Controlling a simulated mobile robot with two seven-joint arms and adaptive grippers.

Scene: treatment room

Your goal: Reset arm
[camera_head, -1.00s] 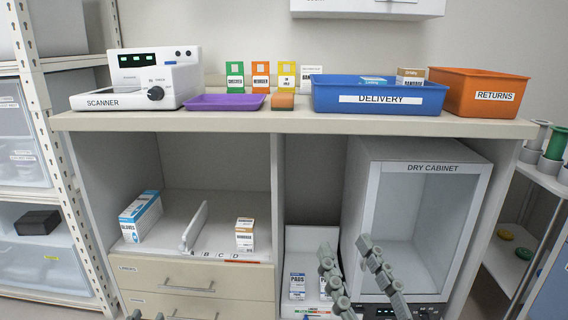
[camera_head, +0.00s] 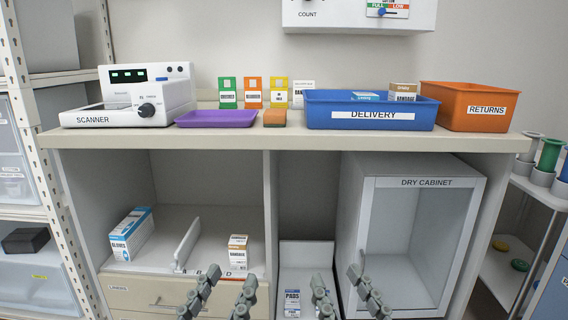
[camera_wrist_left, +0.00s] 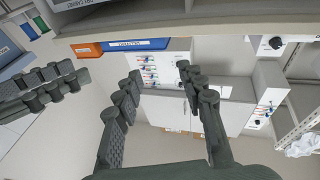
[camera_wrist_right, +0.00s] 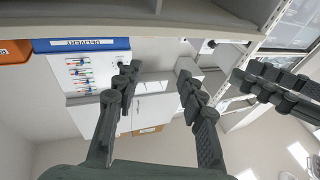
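My left gripper (camera_head: 231,274) is in the lower middle of the head view, in front of the drawers. Its fingers are apart with nothing between them, as the left wrist view (camera_wrist_left: 158,74) also shows. My right gripper (camera_head: 336,273) is beside it on the right, in front of the lower opening and the dry cabinet's edge. It is also open and empty in the right wrist view (camera_wrist_right: 156,70). The two grippers are apart, at similar height. Each also shows at the side of the other's wrist view.
The counter (camera_head: 290,138) holds a scanner (camera_head: 135,98), purple tray (camera_head: 215,118), blue delivery bin (camera_head: 370,117) and orange returns bin (camera_head: 470,108). Below are a gloves box (camera_head: 131,235), bandage box (camera_head: 238,250), pads box (camera_head: 292,302) and the dry cabinet (camera_head: 425,183). A shelf rack (camera_head: 48,180) stands left.

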